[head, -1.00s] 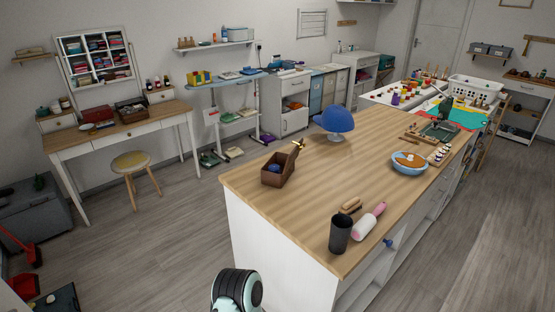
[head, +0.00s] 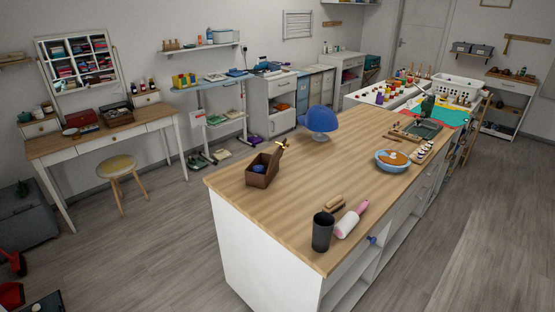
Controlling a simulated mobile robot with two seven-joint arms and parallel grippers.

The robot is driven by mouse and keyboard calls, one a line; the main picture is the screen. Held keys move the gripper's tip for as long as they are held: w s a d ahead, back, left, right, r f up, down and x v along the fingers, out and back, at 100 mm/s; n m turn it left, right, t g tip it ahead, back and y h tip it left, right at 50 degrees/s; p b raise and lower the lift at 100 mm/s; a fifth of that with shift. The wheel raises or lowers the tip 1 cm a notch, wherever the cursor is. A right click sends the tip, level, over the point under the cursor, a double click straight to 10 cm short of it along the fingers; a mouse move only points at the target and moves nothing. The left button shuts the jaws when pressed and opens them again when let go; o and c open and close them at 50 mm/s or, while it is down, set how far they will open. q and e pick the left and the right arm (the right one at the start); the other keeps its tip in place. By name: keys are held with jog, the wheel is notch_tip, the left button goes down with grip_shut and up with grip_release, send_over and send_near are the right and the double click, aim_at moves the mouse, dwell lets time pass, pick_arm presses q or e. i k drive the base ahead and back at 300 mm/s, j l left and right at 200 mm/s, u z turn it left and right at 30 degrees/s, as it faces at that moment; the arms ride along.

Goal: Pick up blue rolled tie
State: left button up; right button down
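A white cubby shelf (head: 38,52) stands above the desk at the left wall. Its compartments hold small folded or rolled cloths (head: 80,67) in red, blue, teal and other colours. They are too small to tell which is a blue rolled tie. A dark blue round item (head: 258,169) lies inside a brown open box on the wooden island; I cannot tell what it is. Neither of my grippers is in view.
The white island with a wooden top (head: 295,205) fills the middle; a black cup (head: 322,232), lint roller (head: 350,221) and blue bowl (head: 393,160) stand on it. A stool (head: 117,168) stands before the desk (head: 100,137). Grey floor is open between desk and island.

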aim_at(258, 169)
jog(key=i+j, duration=0.2)
jog(key=j, duration=0.15)
jog(key=i+j, duration=0.15)
jog(key=j, duration=0.15)
jog(key=i+j, duration=0.2)
jog(key=j, duration=0.15)
jog(key=i+j+z, duration=0.1)
jog(key=i+j, duration=0.1)
jog(key=j, duration=0.1)
